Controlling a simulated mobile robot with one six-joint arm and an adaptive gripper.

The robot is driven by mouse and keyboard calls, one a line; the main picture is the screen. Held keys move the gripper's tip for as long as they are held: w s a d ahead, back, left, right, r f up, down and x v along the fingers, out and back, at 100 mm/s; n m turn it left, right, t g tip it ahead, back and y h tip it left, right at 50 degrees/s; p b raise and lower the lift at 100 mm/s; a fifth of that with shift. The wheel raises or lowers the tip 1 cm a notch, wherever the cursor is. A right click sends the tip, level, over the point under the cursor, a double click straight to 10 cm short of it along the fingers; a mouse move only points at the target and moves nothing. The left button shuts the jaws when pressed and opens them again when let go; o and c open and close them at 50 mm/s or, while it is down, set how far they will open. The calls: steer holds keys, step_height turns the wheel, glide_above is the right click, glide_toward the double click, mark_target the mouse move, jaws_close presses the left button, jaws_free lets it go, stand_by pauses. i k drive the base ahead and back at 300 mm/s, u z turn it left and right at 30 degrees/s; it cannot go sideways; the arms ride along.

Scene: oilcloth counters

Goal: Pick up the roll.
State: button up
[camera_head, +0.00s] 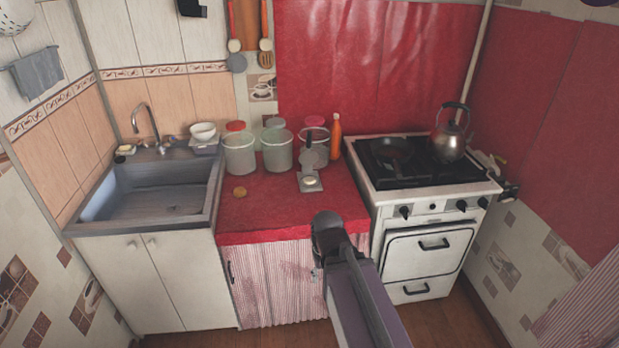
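A small round golden-brown thing, which looks like the roll (239,191), lies on the red oilcloth counter (262,217), near its left side by the sink. My arm comes up from the bottom of the picture and ends in a dark joint in front of the counter's front edge. What seems to be my gripper (317,273) shows only as a small part below that joint, mostly hidden by the arm. It is to the right of the roll and nearer the camera, apart from it. Its fingers cannot be made out.
Several glass jars (277,153) stand behind the roll. A grey stand with a pale top (311,182) and an orange bottle (336,137) are to the right. The sink (150,195) is at left; a stove (425,195) with pan and kettle (451,136) is at right. Counter around the roll is clear.

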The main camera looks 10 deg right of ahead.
mark_target(308, 181)
steer(key=z, duration=0.15)
steer(key=i, duration=1.05)
